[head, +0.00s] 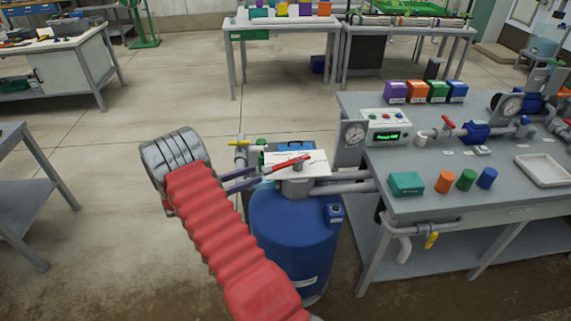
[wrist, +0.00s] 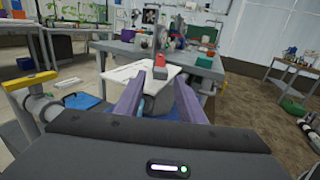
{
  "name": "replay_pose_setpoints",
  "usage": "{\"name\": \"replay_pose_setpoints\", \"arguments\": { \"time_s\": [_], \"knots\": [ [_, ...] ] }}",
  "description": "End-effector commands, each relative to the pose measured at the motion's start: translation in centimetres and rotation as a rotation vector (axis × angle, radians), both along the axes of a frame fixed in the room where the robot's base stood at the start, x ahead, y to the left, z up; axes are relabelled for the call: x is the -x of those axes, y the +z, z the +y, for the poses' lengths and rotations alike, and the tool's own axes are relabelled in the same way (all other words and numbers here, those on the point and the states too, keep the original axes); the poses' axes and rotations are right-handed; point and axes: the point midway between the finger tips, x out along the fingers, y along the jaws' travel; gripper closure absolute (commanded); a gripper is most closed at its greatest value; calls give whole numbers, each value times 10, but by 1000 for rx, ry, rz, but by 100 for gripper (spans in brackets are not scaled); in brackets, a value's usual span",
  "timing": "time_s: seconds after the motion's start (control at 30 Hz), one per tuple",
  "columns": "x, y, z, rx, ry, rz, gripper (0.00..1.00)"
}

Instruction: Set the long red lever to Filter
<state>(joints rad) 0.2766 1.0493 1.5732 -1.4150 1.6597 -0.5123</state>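The long red lever (head: 290,163) sits over a white label plate (head: 315,160) on top of the blue tank (head: 290,240). In the head view it slants, its left end lower and nearer my gripper. My gripper (head: 259,177) is just left of that end, with its fingers apart and nothing clearly held. In the wrist view the red lever end (wrist: 160,64) shows between and just beyond the fingertips (wrist: 160,80). I cannot tell whether they touch it. The plate's wording (wrist: 128,74) is too small to read.
A yellow-handled valve (head: 238,143) stands close to the tank's back left. The grey workbench (head: 440,200) on the right carries a gauge, a control box (head: 386,127), pipes and coloured blocks. Grey pipes link tank and bench. Open floor (head: 110,200) lies to the left.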

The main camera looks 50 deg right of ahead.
Motion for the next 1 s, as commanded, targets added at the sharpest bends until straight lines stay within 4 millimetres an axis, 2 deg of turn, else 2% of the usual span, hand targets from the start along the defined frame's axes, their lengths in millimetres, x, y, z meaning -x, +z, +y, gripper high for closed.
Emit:
{"name": "replay_pose_setpoints", "arguments": {
  "time_s": [0.17,0.8,1.0],
  "knots": [
    [9,0,-15,0,-4,0,64],
    [51,0,-102,-1,-3,0,64],
    [59,0,-118,0,-2,0,64]
  ]
}}
